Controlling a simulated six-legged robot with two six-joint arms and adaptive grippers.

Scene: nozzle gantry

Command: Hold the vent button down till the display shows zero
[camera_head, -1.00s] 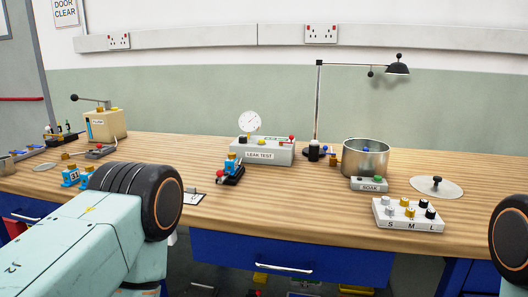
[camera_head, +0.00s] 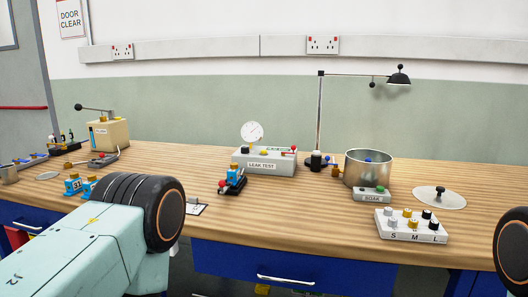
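The grey leak test box (camera_head: 275,167) stands at the middle of the bench. On its top are a black knob (camera_head: 245,150), a yellow button (camera_head: 264,152), a small greenish strip (camera_head: 280,149) that may be the display, and a red-knobbed lever (camera_head: 294,149). I cannot read a number on the strip or tell which control is the vent button. A round white gauge (camera_head: 252,132) rises behind the box. My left arm comes in from the lower left and part of my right arm shows at the right edge, both well apart from the box. Neither gripper's fingers show.
In front of the box is a black fixture (camera_head: 231,187) with a blue part. To the right are a black lamp (camera_head: 319,120), metal pot (camera_head: 368,169), soak box (camera_head: 371,195) and S-M-L rack (camera_head: 411,226). Blue blocks (camera_head: 73,184) sit left. Bare wood (camera_head: 290,215) lies centre front.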

